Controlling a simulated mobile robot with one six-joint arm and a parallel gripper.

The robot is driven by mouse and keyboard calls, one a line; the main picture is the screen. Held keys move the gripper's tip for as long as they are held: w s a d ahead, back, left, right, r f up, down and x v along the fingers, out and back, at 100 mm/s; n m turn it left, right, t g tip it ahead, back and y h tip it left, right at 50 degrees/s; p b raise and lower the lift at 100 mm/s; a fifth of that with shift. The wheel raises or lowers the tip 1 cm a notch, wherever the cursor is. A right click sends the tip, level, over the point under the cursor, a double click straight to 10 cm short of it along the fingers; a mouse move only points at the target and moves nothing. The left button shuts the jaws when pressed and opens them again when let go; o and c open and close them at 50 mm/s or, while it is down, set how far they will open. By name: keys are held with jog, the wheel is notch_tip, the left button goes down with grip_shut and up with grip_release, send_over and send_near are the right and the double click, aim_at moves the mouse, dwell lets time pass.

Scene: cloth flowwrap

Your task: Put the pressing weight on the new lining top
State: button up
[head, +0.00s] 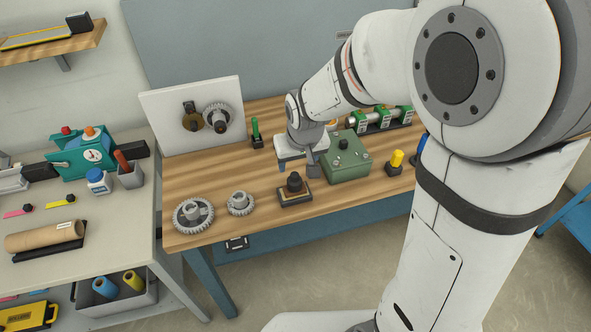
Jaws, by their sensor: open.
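A dark weight with a round knob (294,182) stands upright on a small flat block with a tan top edge and dark sides (296,199), near the front edge of the wooden bench. I take the dark piece for the pressing weight and the block for the lining part; the lining's top face is mostly hidden under the weight. My gripper (298,169) is open and points down just above and behind the weight's knob. One finger is at each side of the knob in the picture. I cannot tell whether they touch it.
A green box with a black knob (346,158) stands close on the right, with a yellow-topped piece (395,162) beyond it. Two grey gears (193,215) (240,203) lie on the left. A green-handled tool (255,132) stands behind. Bare wood (225,180) lies between.

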jog(key=shift+v, duration=1.75)
jog(key=s+d+r+m+h, duration=0.1)
jog(key=s+d+r+m, duration=0.2)
jog(key=s+d, duration=1)
jog(key=s+r, duration=0.3)
jog(key=shift+d, duration=0.2)
